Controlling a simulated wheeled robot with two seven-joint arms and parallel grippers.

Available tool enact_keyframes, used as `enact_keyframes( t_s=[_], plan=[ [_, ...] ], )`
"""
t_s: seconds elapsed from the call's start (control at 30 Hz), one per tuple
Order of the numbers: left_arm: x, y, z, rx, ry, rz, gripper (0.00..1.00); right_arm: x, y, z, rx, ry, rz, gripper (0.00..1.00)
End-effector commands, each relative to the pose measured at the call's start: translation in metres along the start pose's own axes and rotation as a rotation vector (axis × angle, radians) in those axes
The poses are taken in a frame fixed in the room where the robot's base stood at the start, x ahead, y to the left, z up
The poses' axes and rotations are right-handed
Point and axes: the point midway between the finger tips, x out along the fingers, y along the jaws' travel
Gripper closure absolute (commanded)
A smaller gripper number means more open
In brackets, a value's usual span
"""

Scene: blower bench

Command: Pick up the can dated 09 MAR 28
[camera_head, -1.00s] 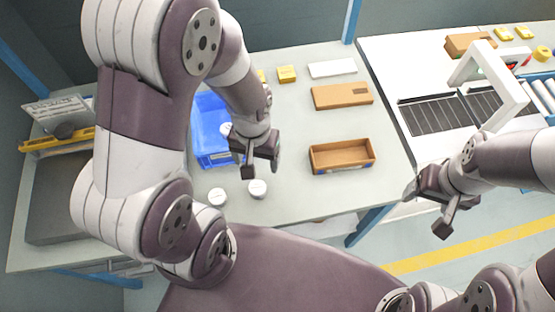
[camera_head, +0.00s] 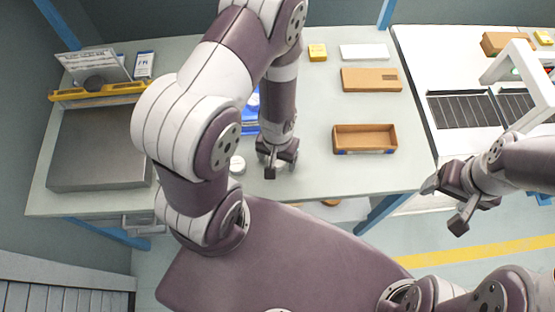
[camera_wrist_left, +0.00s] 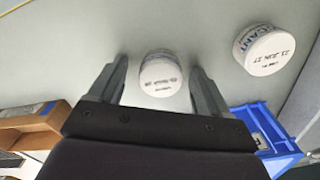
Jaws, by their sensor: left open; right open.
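In the left wrist view a white can (camera_wrist_left: 160,75) stands between the two open fingers of my left gripper (camera_wrist_left: 160,85). Its lid print is upside down and small; it looks like 09 MAR 28. A second white can (camera_wrist_left: 263,50), printed with a JUN 27 date, stands to the right, outside the fingers. In the head view this second can (camera_head: 237,165) is left of my left gripper (camera_head: 277,165), which hides the first can. My right gripper (camera_head: 460,205) is open and empty beyond the bench's right side.
A blue bin (camera_wrist_left: 270,130) is near the second can, mostly hidden by my left arm in the head view. An open brown box (camera_head: 364,139) and a closed brown box (camera_head: 371,79) lie to the right. A grey slab (camera_head: 98,150) is at left.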

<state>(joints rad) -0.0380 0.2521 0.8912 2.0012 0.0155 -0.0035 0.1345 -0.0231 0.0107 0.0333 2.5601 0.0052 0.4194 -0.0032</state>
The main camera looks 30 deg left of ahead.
Motion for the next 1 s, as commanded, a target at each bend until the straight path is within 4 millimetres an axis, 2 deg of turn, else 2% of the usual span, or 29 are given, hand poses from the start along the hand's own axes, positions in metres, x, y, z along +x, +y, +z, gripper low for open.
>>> enact_keyframes(
  t_s=[0.03, 0.1, 0.2, 0.53, 0.67, 0.77, 1.0],
  plan=[
    [0.000, 0.000, 0.000, 0.000, 0.000, 0.000, 0.32, 0.000, 0.000, 0.000, 0.000, 0.000, 0.000, 0.24],
    [0.000, 0.000, 0.000, 0.000, 0.000, 0.000, 0.55, 0.000, 0.000, 0.000, 0.000, 0.000, 0.000, 0.24],
    [0.000, 0.000, 0.000, 0.000, 0.000, 0.000, 0.83, 0.000, 0.000, 0.000, 0.000, 0.000, 0.000, 0.24],
    [-0.004, 0.000, 0.000, 0.001, 0.001, 0.000, 0.83, -0.001, 0.000, 0.000, 0.000, 0.000, 0.000, 0.24],
    [-0.020, 0.000, -0.001, 0.002, 0.003, 0.001, 0.83, -0.003, 0.000, 0.000, 0.000, 0.000, 0.000, 0.24],
    [-0.040, 0.000, -0.002, 0.002, 0.005, 0.001, 0.83, -0.003, 0.000, 0.000, 0.000, 0.000, 0.000, 0.24],
    [-0.071, 0.052, 0.002, 0.010, 0.003, 0.001, 0.83, 0.000, 0.000, 0.000, 0.000, 0.000, 0.000, 0.24]
  ],
)
